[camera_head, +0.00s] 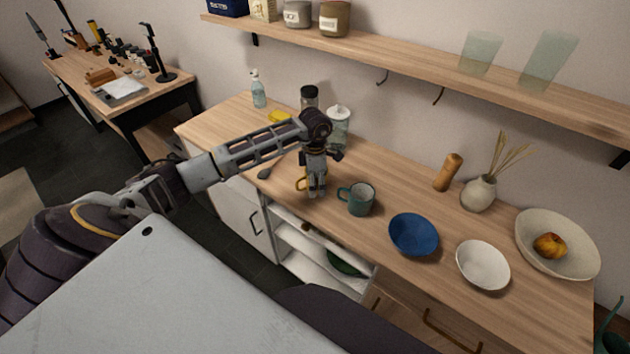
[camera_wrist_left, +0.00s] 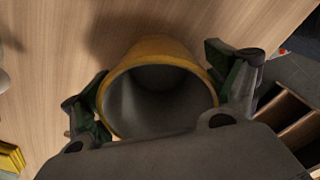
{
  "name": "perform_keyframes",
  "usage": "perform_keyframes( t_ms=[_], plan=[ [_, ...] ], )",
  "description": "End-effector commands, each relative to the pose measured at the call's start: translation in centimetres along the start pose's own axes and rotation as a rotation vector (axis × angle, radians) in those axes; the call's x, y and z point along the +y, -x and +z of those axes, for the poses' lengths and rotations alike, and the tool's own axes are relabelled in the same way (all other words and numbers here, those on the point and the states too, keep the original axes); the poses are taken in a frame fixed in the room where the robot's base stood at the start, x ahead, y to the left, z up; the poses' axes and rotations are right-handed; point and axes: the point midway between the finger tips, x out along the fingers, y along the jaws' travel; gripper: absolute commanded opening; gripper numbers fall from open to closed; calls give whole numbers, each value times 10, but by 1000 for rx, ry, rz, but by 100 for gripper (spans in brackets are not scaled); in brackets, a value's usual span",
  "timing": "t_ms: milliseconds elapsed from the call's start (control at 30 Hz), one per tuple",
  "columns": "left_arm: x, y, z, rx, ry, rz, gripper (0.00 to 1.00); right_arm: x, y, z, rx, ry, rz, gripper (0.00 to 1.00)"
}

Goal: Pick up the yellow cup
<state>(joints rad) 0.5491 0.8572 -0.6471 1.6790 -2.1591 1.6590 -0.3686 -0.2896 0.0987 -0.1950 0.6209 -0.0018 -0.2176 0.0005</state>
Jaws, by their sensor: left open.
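The yellow cup (camera_wrist_left: 155,48) stands on the wooden counter; the left wrist view looks down into its grey, empty inside. In the head view the cup is mostly hidden behind my left gripper, and only its yellow handle (camera_head: 300,184) shows. My left gripper (camera_head: 317,188) is open and points down at the cup. In the left wrist view one finger is on each side of the cup, close to its wall; I cannot tell whether they touch it. My right gripper is not in view.
A teal mug (camera_head: 360,200) stands just right of the gripper, then a blue bowl (camera_head: 413,236) and a white bowl (camera_head: 482,266). A glass jar (camera_head: 338,128) and a dark-lidded jar (camera_head: 309,97) stand behind. A shelf (camera_head: 400,57) hangs above.

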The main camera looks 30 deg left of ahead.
Motion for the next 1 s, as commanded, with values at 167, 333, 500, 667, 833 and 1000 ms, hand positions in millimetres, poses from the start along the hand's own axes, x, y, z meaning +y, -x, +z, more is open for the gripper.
perform_keyframes(
  t_ms=[167, 333, 500, 667, 833, 1000],
  plan=[
    [0, 0, 0, 0, 0, 0, 88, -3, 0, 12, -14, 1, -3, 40],
    [0, 0, 0, 0, 0, 0, 88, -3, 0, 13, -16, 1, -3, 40],
    [0, 0, 0, 0, 0, 0, 72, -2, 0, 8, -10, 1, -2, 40],
    [0, 0, 0, 0, 0, 0, 52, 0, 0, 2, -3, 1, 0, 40],
    [0, 0, 0, 0, 0, 0, 36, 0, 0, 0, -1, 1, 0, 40],
    [0, 0, 0, -1, 0, 0, 31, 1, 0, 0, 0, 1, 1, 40]
  ],
)
